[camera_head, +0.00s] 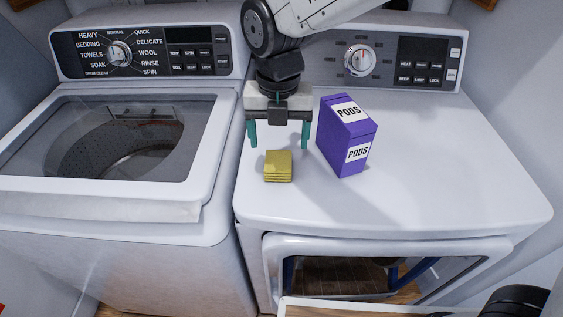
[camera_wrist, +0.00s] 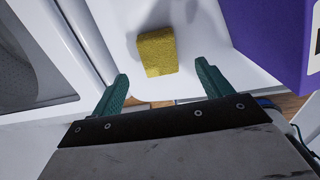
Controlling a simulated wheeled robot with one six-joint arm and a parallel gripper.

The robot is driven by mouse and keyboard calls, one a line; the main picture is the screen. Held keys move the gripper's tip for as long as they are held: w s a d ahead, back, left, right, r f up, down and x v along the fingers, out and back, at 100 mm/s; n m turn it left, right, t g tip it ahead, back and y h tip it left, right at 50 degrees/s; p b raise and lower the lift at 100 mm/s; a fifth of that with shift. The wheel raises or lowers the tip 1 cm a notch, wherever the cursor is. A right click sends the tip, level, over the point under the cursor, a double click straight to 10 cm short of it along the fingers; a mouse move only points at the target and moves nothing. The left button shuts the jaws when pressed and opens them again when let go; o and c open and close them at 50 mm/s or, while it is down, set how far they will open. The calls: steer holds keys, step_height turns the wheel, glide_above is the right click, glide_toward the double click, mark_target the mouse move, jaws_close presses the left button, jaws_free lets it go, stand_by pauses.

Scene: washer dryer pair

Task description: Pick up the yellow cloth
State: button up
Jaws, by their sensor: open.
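The yellow cloth (camera_head: 278,166) is a small folded stack lying on the white top of the dryer, near its left edge. It also shows in the wrist view (camera_wrist: 158,51), beyond the fingertips and roughly centred between them. My gripper (camera_head: 279,146) is open, with its two teal fingers pointing down and wide apart. In the head view the fingers appear above and behind the cloth. In the wrist view my gripper (camera_wrist: 162,72) has nothing between its fingers, and the cloth looks apart from them.
A purple PODS box (camera_head: 346,136) stands upright on the dryer top (camera_head: 440,170), just right of my gripper. The washer (camera_head: 110,210) is at the left, across a narrow gap. The dryer's control panel (camera_head: 400,58) rises at the back. The dryer top is clear at the right.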

mark_target(278, 159)
step_height(278, 159, down, 5)
steer(key=shift+a+f, duration=0.1)
steer(key=shift+f, duration=0.1)
steer(key=c, duration=1.1)
steer(key=shift+c, duration=0.2)
steer(key=shift+r, duration=0.1)
steer(key=shift+r, duration=0.55)
step_height(278, 159, up, 2)
steer(key=shift+r, duration=0.1)
steer(key=s+d, duration=0.3)
steer(key=s, duration=0.4)
steer(key=s+d+r, duration=0.1)
steer(key=s+d, duration=0.1)
steer(key=s, duration=0.6)
steer(key=shift+d+r, duration=0.25)
steer(key=shift+d, duration=0.15)
